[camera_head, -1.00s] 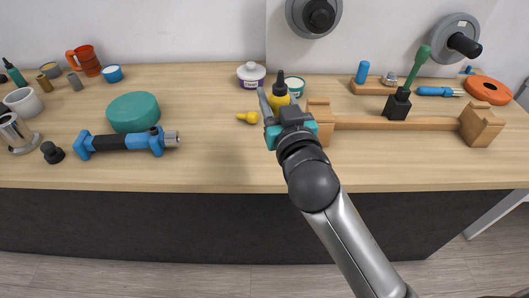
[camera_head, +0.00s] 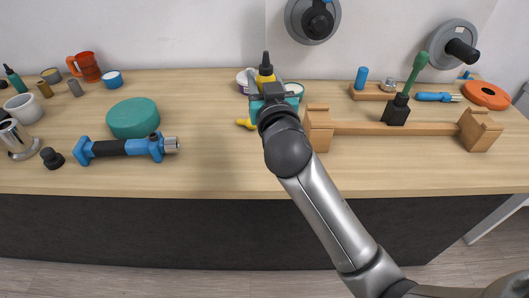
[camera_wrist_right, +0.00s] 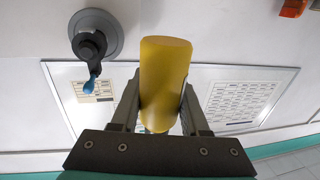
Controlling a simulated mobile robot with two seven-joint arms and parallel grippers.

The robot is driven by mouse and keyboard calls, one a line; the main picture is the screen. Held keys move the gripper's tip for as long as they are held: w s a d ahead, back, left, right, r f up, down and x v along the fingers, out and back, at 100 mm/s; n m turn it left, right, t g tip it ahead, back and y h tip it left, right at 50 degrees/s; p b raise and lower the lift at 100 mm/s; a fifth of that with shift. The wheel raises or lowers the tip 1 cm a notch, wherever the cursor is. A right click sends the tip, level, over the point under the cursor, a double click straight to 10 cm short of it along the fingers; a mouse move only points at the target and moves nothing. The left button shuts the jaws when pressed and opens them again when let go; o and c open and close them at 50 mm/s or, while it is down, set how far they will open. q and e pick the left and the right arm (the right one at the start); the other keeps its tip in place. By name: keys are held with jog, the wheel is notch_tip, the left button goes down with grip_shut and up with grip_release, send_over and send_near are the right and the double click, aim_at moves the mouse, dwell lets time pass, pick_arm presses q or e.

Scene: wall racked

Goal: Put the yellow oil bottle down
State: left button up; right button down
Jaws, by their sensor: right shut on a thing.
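The yellow oil bottle (camera_head: 265,76), with a black nozzle pointing up, is at the back of the bench in the head view. My right gripper (camera_head: 268,90) is shut on it. In the right wrist view the yellow bottle (camera_wrist_right: 163,75) sits between the two fingers, one on each side. The gripper hides the bottle's lower part in the head view, so I cannot see what is beneath it. My left gripper is not in view.
A small yellow object (camera_head: 245,123) lies in front. A wooden rack (camera_head: 395,128) is to the right.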

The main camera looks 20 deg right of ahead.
notch_tip(320, 180, down, 13)
jog(key=b, duration=0.4)
jog(key=shift+f+b, duration=0.2)
jog(key=shift+b, duration=0.1)
notch_tip(320, 180, down, 4)
jog(key=shift+f+b, duration=0.1)
jog(key=shift+b, duration=0.9)
jog(key=c, duration=0.8)
grip_release()
jog(key=shift+c, duration=0.2)
jog(key=o, duration=0.4)
jog(key=shift+o, duration=0.2)
